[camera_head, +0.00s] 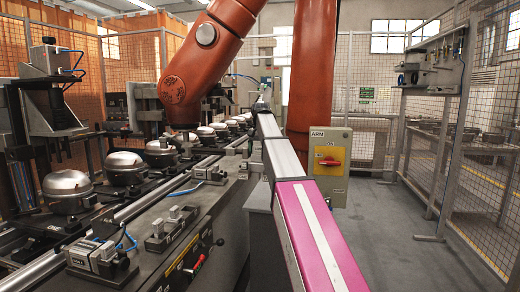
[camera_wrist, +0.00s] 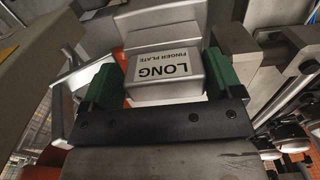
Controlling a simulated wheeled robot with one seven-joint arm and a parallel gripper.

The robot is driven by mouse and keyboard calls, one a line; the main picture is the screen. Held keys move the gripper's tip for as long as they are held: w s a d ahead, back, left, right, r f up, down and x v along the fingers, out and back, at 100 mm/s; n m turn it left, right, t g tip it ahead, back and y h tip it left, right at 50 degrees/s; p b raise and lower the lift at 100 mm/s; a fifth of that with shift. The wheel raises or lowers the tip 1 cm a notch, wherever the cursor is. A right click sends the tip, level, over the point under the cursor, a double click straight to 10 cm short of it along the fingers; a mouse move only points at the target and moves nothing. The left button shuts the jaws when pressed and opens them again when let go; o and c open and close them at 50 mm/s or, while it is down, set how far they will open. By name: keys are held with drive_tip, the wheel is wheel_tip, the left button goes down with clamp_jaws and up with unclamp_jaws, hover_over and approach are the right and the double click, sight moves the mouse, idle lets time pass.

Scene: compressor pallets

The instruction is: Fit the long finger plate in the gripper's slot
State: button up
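In the wrist view the long finger plate (camera_wrist: 165,68) is a silver-grey block. Its dark lettering, "LONG FINGER PLATE", reads upside down. My gripper (camera_wrist: 164,80) has a green pad on each side of the block, and the pads appear to close on its two sides. A dark bar with bolts runs across in front of the block. The far end of the block and what lies beyond it are partly hidden. I cannot make out the plate, my fingertips or the slot in the head view.
Silver domed compressors (camera_head: 68,190) stand in a row along the line at left, with clamps and blue hoses beside them. A magenta-and-silver beam (camera_head: 318,235) crosses the foreground. Mesh fencing (camera_head: 495,150) and open floor lie at right.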

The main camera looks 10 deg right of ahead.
drive_tip(key=shift+w+a, duration=0.15)
drive_tip(key=shift+a, duration=0.1)
drive_tip(key=shift+r, duration=0.6)
wheel_tip(320, 180, up, 8)
drive_tip(key=shift+d+r, duration=0.1)
drive_tip(key=shift+r, duration=0.05)
drive_tip(key=shift+d+r, duration=0.1)
drive_tip(key=shift+r, duration=0.55)
